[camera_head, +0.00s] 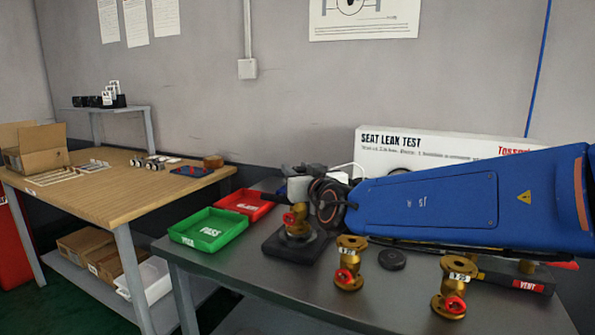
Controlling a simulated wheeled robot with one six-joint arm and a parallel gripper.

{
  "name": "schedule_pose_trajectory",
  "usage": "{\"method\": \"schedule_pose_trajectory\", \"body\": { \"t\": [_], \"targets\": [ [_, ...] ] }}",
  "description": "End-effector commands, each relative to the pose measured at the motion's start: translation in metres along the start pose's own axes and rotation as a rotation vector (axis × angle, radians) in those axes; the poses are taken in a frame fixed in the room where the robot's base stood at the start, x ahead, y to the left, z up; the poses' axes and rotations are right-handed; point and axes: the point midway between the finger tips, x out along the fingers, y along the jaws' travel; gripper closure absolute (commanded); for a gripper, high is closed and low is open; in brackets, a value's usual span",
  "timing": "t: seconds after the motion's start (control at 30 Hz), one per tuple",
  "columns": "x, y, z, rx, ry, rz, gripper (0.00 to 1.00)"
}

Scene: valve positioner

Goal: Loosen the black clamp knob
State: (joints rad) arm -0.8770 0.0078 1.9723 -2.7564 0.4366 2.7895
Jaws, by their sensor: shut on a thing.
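The test fixture has a black base (284,245) on the dark bench, with a brass valve (298,220) with a red handle standing upright on it. A grey block (299,189) sits above this valve. My blue arm reaches in from the right, and my gripper (318,184) is at the top of the fixture beside the grey block. The gripper is shut on what I take to be the black clamp knob. The knob is small and dark here, and the fingers and wrist largely hide it. How far it is turned cannot be seen.
Two tagged brass valves (348,262) (454,287) and a black disc (392,259) stand on the bench, in front of my arm. A green PASS tray (208,230) and a red tray (243,203) lie to the left. A white SEAT LEAK TEST panel (425,145) stands behind.

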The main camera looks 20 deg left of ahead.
Motion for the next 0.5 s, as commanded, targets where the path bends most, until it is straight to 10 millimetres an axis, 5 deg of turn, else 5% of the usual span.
{"method": "schedule_pose_trajectory", "body": {
  "t": [0.27, 0.3, 0.37, 0.5],
  "targets": [
    [0.0001, 0.0002, -0.0008, 0.0, 0.002, 0.0, 0.89],
    [0.0001, 0.0002, -0.0009, 0.0, 0.002, 0.0, 0.65],
    [0.0001, 0.0002, -0.0008, 0.0, 0.002, 0.0, 0.5],
    [0.0, 0.0001, -0.0007, 0.0, 0.001, 0.0, 0.48]
  ]
}}
